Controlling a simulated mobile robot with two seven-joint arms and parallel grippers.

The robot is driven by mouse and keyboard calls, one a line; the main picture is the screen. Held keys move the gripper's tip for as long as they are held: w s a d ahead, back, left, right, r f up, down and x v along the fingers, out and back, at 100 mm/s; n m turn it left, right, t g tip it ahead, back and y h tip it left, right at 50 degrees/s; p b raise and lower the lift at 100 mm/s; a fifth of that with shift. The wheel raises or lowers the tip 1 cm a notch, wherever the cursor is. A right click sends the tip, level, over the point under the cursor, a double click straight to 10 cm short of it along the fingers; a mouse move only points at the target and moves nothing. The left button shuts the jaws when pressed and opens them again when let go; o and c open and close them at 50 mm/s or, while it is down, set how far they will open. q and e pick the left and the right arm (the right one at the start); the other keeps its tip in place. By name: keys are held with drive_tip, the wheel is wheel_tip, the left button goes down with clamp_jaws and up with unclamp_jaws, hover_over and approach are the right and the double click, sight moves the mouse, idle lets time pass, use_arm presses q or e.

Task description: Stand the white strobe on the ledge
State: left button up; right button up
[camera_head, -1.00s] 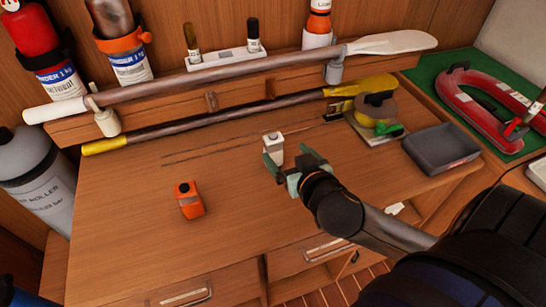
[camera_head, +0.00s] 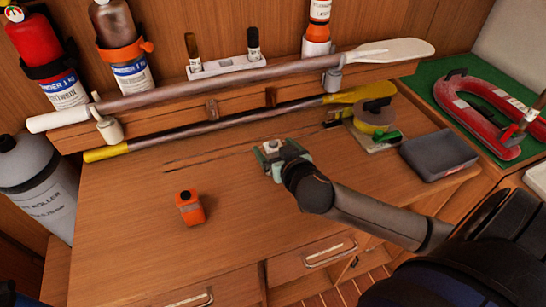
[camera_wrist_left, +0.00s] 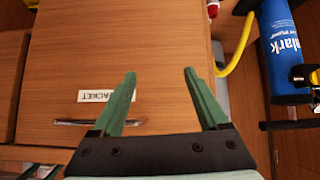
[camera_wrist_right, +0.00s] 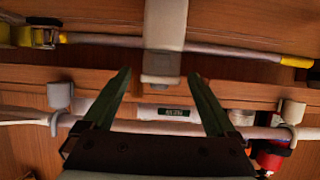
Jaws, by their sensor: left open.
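In the right wrist view, the strobe (camera_wrist_right: 165,35) is upright in the world, though the picture is upside down. It lies between the open fingers of the right gripper (camera_wrist_right: 159,80), with a small gap at its left. The wooden ledge (camera_head: 243,99) runs along the back wall behind the paddles. My left gripper (camera_wrist_left: 160,78) is open and empty before a labelled drawer front; it is outside the head view.
Two paddles (camera_head: 210,82) hang along the ledge front. A marker holder (camera_head: 225,65) stands behind them. An orange box (camera_head: 189,207) stands at left on the bench.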

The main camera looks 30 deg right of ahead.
clamp_jaws()
idle(0.5)
